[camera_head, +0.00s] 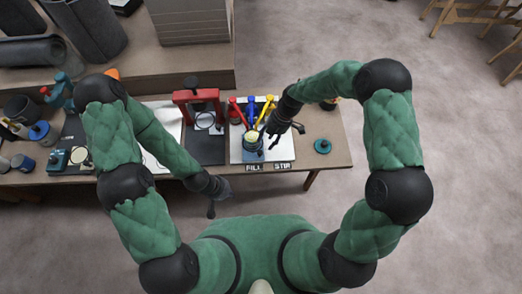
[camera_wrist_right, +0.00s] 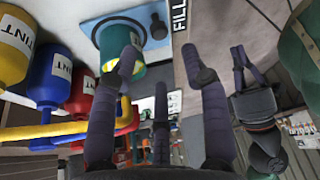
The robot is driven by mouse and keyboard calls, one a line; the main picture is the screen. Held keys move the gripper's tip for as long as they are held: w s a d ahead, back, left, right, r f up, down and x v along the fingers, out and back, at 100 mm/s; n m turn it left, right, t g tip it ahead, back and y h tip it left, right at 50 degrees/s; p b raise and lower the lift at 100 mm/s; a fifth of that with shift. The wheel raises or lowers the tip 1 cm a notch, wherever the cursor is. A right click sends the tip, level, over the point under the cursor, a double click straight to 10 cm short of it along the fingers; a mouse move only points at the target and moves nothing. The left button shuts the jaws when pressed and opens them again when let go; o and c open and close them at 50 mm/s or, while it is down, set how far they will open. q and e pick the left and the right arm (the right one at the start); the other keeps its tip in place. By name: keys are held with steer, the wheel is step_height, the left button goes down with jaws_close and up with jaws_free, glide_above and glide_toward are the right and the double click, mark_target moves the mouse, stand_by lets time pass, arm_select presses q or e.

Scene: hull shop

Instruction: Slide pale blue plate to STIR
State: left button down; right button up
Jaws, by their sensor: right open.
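The pale blue plate (camera_wrist_right: 98,24) shows in the right wrist view with a teal can (camera_wrist_right: 110,45) and a dark knob (camera_wrist_right: 158,27) on it. In the head view the can (camera_head: 253,145) has a pale top and stands above the FILL label (camera_head: 253,168); the STIR label (camera_head: 283,167) is to its right. My right gripper (camera_head: 272,131) is open just right of the can. In its wrist view (camera_wrist_right: 165,62) the fingers are apart, with the knob beyond them. My left gripper (camera_head: 212,207) hangs empty in front of the table; its fingers look apart (camera_wrist_right: 245,55) in the wrist view.
Red (camera_wrist_right: 80,95), blue (camera_wrist_right: 50,80) and yellow (camera_wrist_right: 12,45) TINT containers stand close behind the can. A red press frame (camera_head: 198,96) is to their left. A teal disc (camera_head: 322,146) lies at the right table end. Bare table (camera_head: 335,125) surrounds it.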

mark_target(260, 152)
steer(key=b+x, duration=0.2)
steer(key=x, duration=0.6)
steer(key=shift+f, duration=0.1)
jaws_close()
